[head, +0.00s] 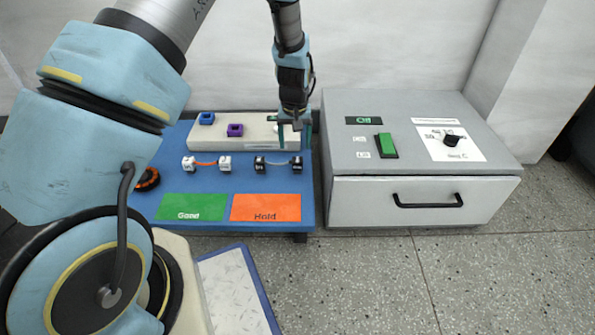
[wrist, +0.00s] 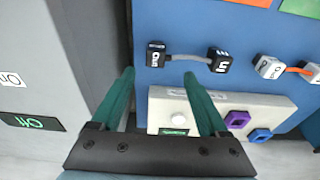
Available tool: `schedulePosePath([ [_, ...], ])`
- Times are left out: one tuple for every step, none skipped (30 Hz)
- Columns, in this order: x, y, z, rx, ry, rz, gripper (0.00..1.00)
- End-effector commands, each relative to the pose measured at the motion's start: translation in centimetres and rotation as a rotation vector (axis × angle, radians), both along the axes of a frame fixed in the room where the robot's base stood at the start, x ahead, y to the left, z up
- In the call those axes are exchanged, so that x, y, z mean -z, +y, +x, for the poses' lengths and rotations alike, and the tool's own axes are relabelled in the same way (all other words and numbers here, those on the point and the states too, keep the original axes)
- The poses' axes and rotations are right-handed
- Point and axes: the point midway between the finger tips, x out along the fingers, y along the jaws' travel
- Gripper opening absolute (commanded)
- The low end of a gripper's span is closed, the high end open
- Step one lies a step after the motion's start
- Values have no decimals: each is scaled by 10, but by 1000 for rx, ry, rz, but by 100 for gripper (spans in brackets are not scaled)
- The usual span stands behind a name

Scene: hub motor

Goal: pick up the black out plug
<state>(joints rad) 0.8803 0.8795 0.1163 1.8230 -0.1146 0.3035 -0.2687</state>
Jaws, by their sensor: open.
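Two black plugs joined by a grey cord lie on the blue table (head: 245,180). The right-hand one in the head view (head: 297,163), at left in the wrist view (wrist: 155,54), appears to be the out plug, though its lettering is hard to read. The other black plug (head: 260,164) also shows in the wrist view (wrist: 219,60). My gripper (head: 294,143) is open and empty, pointing down behind the out plug. In the wrist view its fingertips (wrist: 158,75) stand apart, with the out plug just beyond them, untouched as far as I can see.
White plugs on an orange cord (head: 207,163) lie left. A pale block (head: 258,127) with a purple socket (head: 235,130) and a blue socket (head: 206,118) stands behind. A grey cabinet (head: 425,155) flanks the right. Green Good (head: 192,207) and orange Hold (head: 265,207) areas are empty.

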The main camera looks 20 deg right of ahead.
Motion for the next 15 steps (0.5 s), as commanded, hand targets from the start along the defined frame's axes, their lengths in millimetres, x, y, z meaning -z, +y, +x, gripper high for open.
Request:
schedulePosePath([
  [11, 0, 1, -1, 1, 2, 78],
  [16, 0, 1, -1, 2, 2, 78],
  [23, 0, 2, -1, 2, 2, 78],
  [28, -1, 3, -1, 2, 2, 78],
  [33, -1, 3, -1, 2, 2, 78],
  [37, -2, 5, -1, 2, 1, 78],
  [40, -2, 5, -1, 1, 0, 78],
  [42, -2, 5, -1, 1, 0, 78],
  [44, -3, 6, -1, 1, 0, 78],
  [45, -3, 6, -1, 1, 0, 78],
  [47, -3, 6, -1, 1, 0, 78],
  [49, -4, 6, -1, 1, 0, 78],
  [51, -4, 6, -1, 1, 0, 78],
  [55, -5, 6, -1, 1, 0, 78],
  [60, -7, 7, 0, 1, 0, 78],
])
